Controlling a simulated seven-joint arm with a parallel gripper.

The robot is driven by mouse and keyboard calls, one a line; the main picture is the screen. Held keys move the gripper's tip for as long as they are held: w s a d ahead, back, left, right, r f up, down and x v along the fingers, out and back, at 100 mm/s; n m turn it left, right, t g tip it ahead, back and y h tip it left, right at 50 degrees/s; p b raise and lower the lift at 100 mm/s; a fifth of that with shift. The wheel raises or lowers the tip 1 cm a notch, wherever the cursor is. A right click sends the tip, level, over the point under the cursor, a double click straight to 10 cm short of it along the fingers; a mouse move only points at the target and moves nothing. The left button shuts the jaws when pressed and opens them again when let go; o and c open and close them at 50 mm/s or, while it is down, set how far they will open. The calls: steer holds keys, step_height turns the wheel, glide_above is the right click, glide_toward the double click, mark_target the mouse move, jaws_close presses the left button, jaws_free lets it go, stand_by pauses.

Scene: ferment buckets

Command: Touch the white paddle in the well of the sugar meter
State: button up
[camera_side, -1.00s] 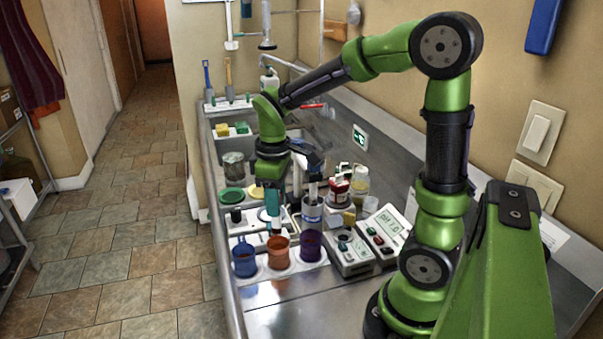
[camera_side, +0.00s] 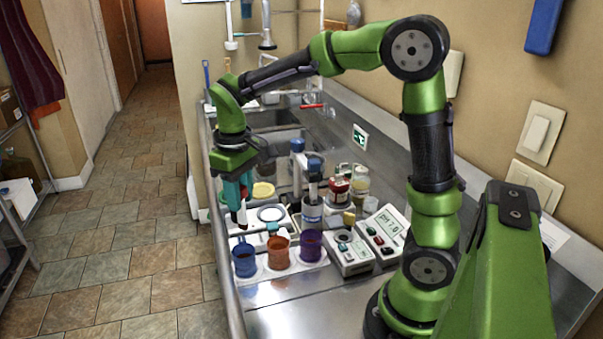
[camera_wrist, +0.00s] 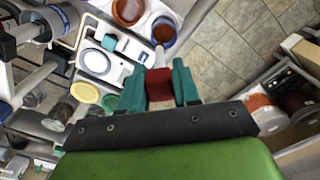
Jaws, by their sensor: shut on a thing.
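My gripper (camera_wrist: 158,88) is shut on the paddle, with its dark red grip (camera_wrist: 158,84) between the teal fingers. The paddle's narrow whitish end (camera_wrist: 160,57) points away from the fingers. In the side view my gripper (camera_side: 239,193) is at the left of the bench, with the paddle's end (camera_side: 241,215) hanging down, above and behind the blue cup (camera_side: 244,260). The grey meter with a small round well (camera_side: 344,238), probably the sugar meter, stands to the right, well apart from the paddle. Its well is too small to read inside.
An orange cup (camera_side: 278,253) and a purple cup (camera_side: 309,247) stand beside the blue one. A white device with a round plate (camera_side: 271,213) lies behind them. A pH meter (camera_side: 384,232) and tall blue-capped column (camera_side: 312,185) stand right. Bare steel is in front.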

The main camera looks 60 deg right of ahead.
steer(key=s+d+m, duration=0.5)
steer(key=s+d, duration=0.6)
steer(key=d, duration=0.4)
steer(key=s+d+f, duration=0.1)
steer(key=s+f, duration=0.5)
steer(key=f, duration=0.1)
steer(key=shift+d+f+m, duration=0.3)
steer(key=shift+f+m, duration=0.1)
steer(key=shift+f, duration=0.55)
stand_by(0.3)
stand_by(0.5)
step_height(320, 180, up, 6)
stand_by(0.7)
steer(key=shift+d, duration=0.1)
